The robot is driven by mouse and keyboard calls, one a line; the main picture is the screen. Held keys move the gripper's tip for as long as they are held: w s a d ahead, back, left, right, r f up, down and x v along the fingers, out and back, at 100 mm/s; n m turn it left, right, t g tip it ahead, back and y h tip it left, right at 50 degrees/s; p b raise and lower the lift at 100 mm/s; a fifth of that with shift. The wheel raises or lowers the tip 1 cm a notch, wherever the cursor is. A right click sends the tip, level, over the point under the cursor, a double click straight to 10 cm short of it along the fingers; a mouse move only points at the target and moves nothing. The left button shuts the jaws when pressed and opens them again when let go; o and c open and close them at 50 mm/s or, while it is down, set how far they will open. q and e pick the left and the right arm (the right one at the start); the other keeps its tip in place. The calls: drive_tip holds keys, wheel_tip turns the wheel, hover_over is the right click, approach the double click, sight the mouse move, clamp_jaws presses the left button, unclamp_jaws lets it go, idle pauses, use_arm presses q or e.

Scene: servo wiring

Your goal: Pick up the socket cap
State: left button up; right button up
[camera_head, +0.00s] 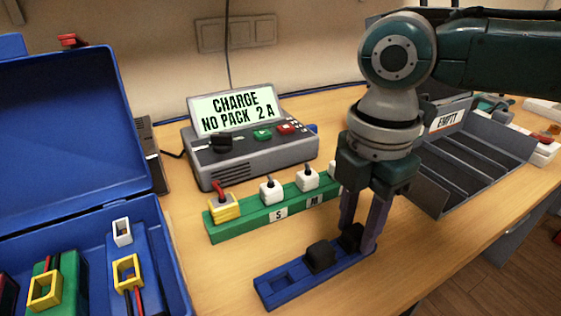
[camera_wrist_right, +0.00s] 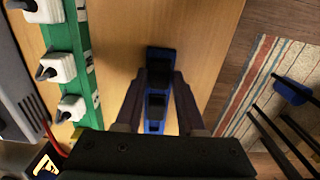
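A blue strip (camera_head: 292,287) lies on the table at the front centre, with an empty slot at its left end. Two black caps sit in it: one in the middle (camera_head: 320,256) and one near the right end (camera_head: 351,238). I take these dark caps for socket caps. My right gripper (camera_head: 358,236) points down over the right end, its fingers open on either side of the right cap. In the right wrist view my fingers (camera_wrist_right: 158,82) straddle the blue strip (camera_wrist_right: 160,54); whether they touch the cap is unclear. My left gripper is out of view.
A green strip (camera_head: 245,223) with yellow and white plugs stands just behind. The charger (camera_head: 245,150) reads "CHARGE NO PACK 2 A". An open blue case (camera_head: 175,255) is at left, a grey tray (camera_head: 480,165) marked "EMPTY" at right. Bare table lies around the blue strip.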

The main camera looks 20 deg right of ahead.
sight(357, 230)
clamp_jaws()
idle(0.3)
wheel_tip(357, 230, up, 20)
drive_tip(key=p, duration=0.2)
drive_tip(key=shift+p, duration=0.35)
